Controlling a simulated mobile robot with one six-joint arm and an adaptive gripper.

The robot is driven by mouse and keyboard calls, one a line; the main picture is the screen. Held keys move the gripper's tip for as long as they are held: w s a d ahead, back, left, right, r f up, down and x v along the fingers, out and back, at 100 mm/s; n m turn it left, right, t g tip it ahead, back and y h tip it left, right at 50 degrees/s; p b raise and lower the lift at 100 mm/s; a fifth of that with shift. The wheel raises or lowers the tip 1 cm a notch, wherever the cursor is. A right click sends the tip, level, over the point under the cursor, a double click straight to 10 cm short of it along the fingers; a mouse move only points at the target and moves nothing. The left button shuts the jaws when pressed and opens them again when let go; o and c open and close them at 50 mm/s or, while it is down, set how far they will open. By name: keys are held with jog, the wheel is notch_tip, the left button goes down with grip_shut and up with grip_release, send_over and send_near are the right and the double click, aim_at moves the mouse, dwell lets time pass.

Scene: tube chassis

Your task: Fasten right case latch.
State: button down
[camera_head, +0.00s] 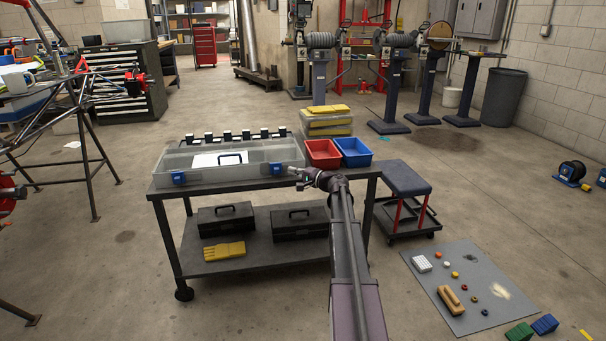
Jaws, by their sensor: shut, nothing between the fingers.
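A long translucent case (215,178) lies on the top of a dark cart. A dark handle (230,158) and a white sheet or label show on its top. Its left blue latch (178,178) and right blue latch (277,169) are on the front face. Whether either latch is fastened is too small to tell. My gripper (293,172) is shut and empty, just right of the right latch near the case's front right corner. I cannot tell whether it touches the case. My arm comes up from the bottom of the view.
Black toolboxes (226,220) sit on the lower shelf. A stool (408,180) stands right of the cart. A grey mat (440,262) with small parts lies on the floor.

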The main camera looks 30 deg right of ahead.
aim_at(276, 170)
jog(key=shift+w+a, duration=0.2)
jog(key=shift+a, duration=0.4)
jog(key=shift+w+a, duration=0.2)
jog(key=shift+a, duration=0.4)
jog(key=shift+d, duration=0.1)
